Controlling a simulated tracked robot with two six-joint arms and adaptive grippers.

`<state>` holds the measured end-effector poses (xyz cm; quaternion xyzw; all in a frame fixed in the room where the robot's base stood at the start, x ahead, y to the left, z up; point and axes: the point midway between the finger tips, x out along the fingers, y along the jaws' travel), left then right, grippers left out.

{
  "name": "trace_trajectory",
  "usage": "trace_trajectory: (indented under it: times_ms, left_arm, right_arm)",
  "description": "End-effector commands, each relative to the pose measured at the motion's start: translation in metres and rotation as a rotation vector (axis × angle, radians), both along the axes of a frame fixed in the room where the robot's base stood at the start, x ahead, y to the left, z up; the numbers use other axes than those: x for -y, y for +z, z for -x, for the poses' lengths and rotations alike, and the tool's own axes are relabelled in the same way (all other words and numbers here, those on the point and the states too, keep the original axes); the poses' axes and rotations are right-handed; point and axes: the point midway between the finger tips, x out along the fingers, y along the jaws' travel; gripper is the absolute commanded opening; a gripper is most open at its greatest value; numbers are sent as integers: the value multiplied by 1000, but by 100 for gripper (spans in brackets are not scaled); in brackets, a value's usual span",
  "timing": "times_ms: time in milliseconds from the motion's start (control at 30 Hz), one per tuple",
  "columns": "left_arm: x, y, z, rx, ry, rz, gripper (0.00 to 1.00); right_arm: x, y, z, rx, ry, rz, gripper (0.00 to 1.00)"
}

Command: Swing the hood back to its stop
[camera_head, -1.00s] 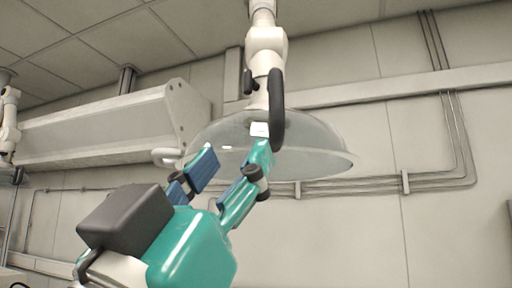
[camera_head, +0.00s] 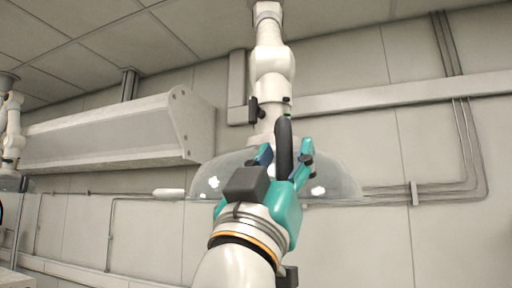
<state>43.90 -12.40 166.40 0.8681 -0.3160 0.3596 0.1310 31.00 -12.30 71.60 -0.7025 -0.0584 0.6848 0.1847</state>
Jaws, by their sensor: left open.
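The hood (camera_head: 338,184) is a clear dome hanging from a white jointed arm (camera_head: 272,68) that comes down from the ceiling. A black curved handle (camera_head: 284,136) stands at the front of the hood's joint. My left gripper (camera_head: 285,156) is in front of the hood, its teal fingers pointing up, one on each side of the handle's lower part. The fingers are open; I cannot tell whether either touches the handle. My gripper and wrist hide the middle of the hood. My right gripper is not in view.
A long pale wall housing (camera_head: 105,135) is at the left, near the hood's left side. Another white jointed arm (camera_head: 14,130) hangs at the far left. Pipes and a rail run along the wall behind. The space right of the hood is clear.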

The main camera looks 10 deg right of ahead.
Motion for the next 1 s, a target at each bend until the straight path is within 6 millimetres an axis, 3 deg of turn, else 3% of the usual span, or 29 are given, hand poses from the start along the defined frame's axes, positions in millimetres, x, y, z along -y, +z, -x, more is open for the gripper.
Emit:
trace_trajectory:
  times_ms: [367,600,667,1000]
  left_arm:
    - [3,3,-3,-1,0,-1,48]
    - [2,3,-3,-1,0,-1,8]
    - [2,3,-3,-1,0,-1,0]
    - [1,3,-3,0,0,0,0]
  right_arm:
    - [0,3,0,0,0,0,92]
    - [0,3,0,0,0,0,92]
    - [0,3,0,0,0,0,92]
    - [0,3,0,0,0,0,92]
